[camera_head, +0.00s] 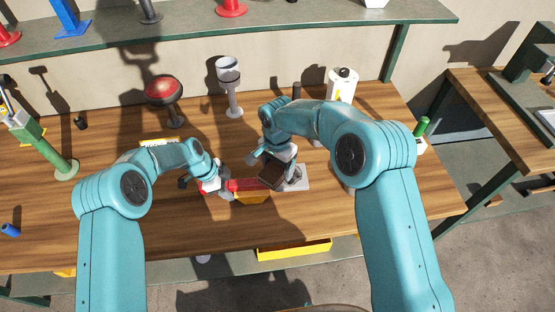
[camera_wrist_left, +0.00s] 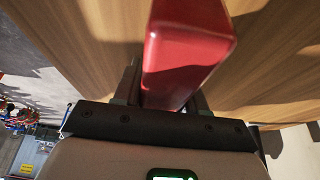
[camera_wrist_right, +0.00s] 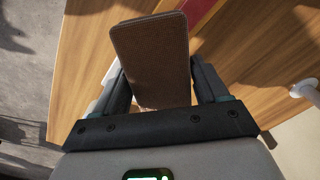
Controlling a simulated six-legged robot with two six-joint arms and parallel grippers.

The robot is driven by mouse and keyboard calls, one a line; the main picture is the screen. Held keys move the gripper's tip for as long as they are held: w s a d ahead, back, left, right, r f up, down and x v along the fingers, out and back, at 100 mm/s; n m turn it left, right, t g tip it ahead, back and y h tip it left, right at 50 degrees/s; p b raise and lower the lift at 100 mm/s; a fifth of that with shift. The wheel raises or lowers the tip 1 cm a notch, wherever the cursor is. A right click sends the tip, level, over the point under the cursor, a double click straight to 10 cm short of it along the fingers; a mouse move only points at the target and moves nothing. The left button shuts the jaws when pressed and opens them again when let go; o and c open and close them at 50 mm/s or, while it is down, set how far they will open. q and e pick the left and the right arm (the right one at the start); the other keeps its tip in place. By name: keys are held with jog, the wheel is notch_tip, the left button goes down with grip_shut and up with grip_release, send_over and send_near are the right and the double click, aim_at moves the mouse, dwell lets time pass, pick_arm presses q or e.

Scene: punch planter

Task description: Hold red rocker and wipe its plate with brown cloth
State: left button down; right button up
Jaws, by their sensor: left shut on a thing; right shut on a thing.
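The red rocker (camera_head: 246,184) lies low over the bench, a long red bar reaching from my left gripper toward a grey plate (camera_head: 301,184). My left gripper (camera_head: 218,184) is shut on its left end; the red bar (camera_wrist_left: 185,50) fills the jaws in the left wrist view. My right gripper (camera_head: 280,160) is shut on the brown cloth (camera_head: 272,174), a flat brown pad that stands out between the fingers in the right wrist view (camera_wrist_right: 152,55). The cloth is beside the rocker's right end, over the plate's left part. I cannot tell whether it touches the plate.
A red ball on a stand (camera_head: 163,91), a grey cup-topped stand (camera_head: 229,85) and a white canister (camera_head: 341,85) stand behind. A green lever (camera_head: 45,145) is at left. A yellow tray (camera_head: 293,250) shows below the front edge.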

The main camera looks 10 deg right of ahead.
aim_at(303, 174)
jog(key=shift+f, duration=0.65)
jog(key=shift+d+f, duration=0.1)
jog(key=shift+d, duration=0.75)
jog(key=shift+s+d, duration=0.2)
jog(key=shift+d, duration=2.75)
jog(key=shift+w+a, duration=0.2)
jog(key=shift+a, duration=3.65)
jog(key=shift+r, duration=4.05)
